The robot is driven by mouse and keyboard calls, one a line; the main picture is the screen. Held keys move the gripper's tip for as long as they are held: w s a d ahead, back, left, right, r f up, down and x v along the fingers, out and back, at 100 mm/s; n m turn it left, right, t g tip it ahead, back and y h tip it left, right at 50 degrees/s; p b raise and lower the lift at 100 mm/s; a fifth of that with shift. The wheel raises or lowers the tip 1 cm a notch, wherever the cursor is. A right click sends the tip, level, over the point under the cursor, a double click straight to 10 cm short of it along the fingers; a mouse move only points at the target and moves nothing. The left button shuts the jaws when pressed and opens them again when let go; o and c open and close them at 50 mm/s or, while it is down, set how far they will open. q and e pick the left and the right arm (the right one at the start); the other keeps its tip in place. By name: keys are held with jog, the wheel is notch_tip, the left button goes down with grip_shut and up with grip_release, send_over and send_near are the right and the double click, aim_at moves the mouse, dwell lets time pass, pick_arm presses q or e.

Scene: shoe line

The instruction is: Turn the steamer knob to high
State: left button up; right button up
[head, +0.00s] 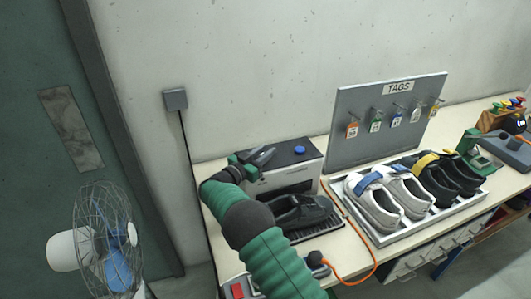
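The steamer (302,172) is a box with a dark top and a pale front, standing on the bench against the wall. A blue round piece (299,150) sits on its top; I cannot tell whether it is the knob or a cap. No other knob can be made out, and my arm hides part of the steamer's front left. My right gripper (264,154) is at the steamer's upper left edge, left of the blue piece and apart from it. Its dark fingers look parted, with nothing between them. My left gripper is out of view.
A black shoe (305,211) lies on a dark grille before the steamer. An orange cable (348,237) runs beside it. A tray (440,219) of shoes and a tag board (345,119) stand right. A fan (103,243) stands left.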

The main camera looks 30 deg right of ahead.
jog(key=shift+o, duration=0.5)
jog(key=b+v, duration=0.1)
jog(key=v, duration=1.6)
jog(key=shift+b, duration=0.4)
jog(key=shift+w, duration=0.15)
